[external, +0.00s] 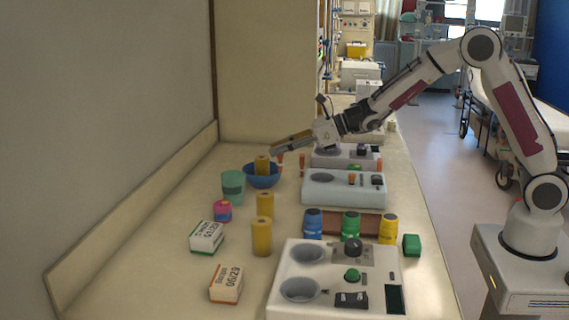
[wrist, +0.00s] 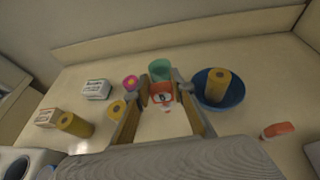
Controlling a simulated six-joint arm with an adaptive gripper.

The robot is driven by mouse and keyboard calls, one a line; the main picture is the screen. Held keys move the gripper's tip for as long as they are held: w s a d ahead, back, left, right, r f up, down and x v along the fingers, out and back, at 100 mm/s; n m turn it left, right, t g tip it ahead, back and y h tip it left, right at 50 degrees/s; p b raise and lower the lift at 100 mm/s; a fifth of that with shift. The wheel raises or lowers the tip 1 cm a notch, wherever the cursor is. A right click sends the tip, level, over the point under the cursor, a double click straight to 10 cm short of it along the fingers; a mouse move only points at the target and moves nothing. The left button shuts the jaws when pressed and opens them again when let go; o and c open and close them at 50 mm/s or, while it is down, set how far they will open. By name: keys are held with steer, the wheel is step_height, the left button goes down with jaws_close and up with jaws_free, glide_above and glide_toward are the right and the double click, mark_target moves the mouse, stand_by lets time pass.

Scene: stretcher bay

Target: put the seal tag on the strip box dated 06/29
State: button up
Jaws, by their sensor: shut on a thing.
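My gripper (wrist: 161,88) is shut on a small orange-red and white tag (wrist: 162,99), taken to be the seal tag, held between its fingertips in the wrist view. In the external view my gripper (external: 274,149) is above the counter near the blue bowl, well beyond the boxes. The strip box reading 06/29 (external: 226,284), white with an orange band, lies at the front left; it also shows at the left of the wrist view (wrist: 46,117). A second white box with a green band (external: 206,237) lies behind it, its date hard to read.
A blue bowl (external: 261,178) holds a yellow cylinder. A teal cup (external: 233,186), a pink jar (external: 222,211) and two yellow cylinders (external: 262,237) stand between my gripper and the dated box. White device panels (external: 330,275) line the right side. The counter's left strip is clear.

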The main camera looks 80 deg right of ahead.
steer(key=w+a+r+n+g+y, duration=0.2)
steer(key=a+n+y, duration=0.2)
steer(key=a, duration=1.5)
steer(key=w+a+r+n+g+y, duration=0.2)
steer(key=a+n+y, duration=0.2)
steer(key=a, duration=1.6)
steer(key=shift+r, duration=0.4)
glide_above(231, 267)
step_height(231, 267, down, 6)
steer(key=shift+f, duration=0.15)
steer(key=shift+f, duration=1.85)
steer(key=shift+f, duration=0.2)
